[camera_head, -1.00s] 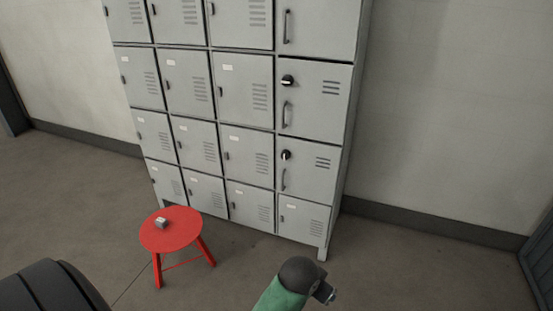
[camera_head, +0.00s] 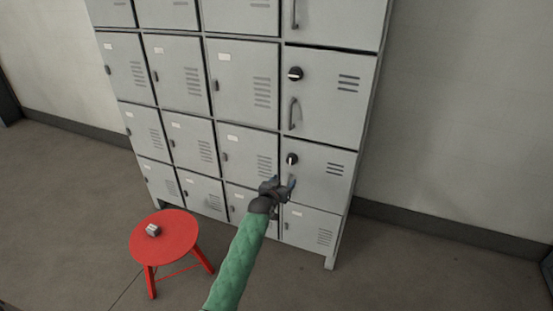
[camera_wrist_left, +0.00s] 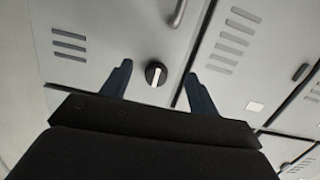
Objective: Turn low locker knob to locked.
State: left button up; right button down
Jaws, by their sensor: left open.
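The low locker knob (camera_head: 291,159) is a round black knob with a white pointer bar, on the lower of the two knobbed doors in the right column. In the left wrist view the knob (camera_wrist_left: 155,73) shows beyond and between my two fingers, its white bar nearly upright in that picture. My left gripper (camera_head: 279,186) is open and empty, just below the knob in the head view, in front of the door's handle. The left gripper (camera_wrist_left: 156,82) looks apart from the knob. My right gripper is not in view.
A second black knob (camera_head: 295,73) is on the door above, with a bar handle (camera_head: 294,112) under it. A red stool (camera_head: 164,236) with a small grey block (camera_head: 153,230) on top stands at the left. Floor right of the lockers is clear.

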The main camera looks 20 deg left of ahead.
aim_at(290, 161)
pick_arm(q)
jog(key=shift+w+r+t+y+p, duration=0.15)
jog(key=shift+w+r+t, duration=0.35)
jog(key=shift+w, duration=0.8)
jog(key=shift+w+r+t+y+p, duration=0.15)
jog(key=shift+w+r, duration=0.55)
jog(key=shift+w, duration=0.6)
jog(key=shift+w+r+t+p, duration=0.15)
jog(key=shift+w+r+t, duration=0.35)
jog(key=shift+w, duration=0.8)
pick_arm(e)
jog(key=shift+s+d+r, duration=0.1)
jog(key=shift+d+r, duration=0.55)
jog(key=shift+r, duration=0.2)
pick_arm(q)
jog(key=shift+r, duration=0.1)
jog(key=shift+c, duration=0.2)
jog(key=c, duration=0.9)
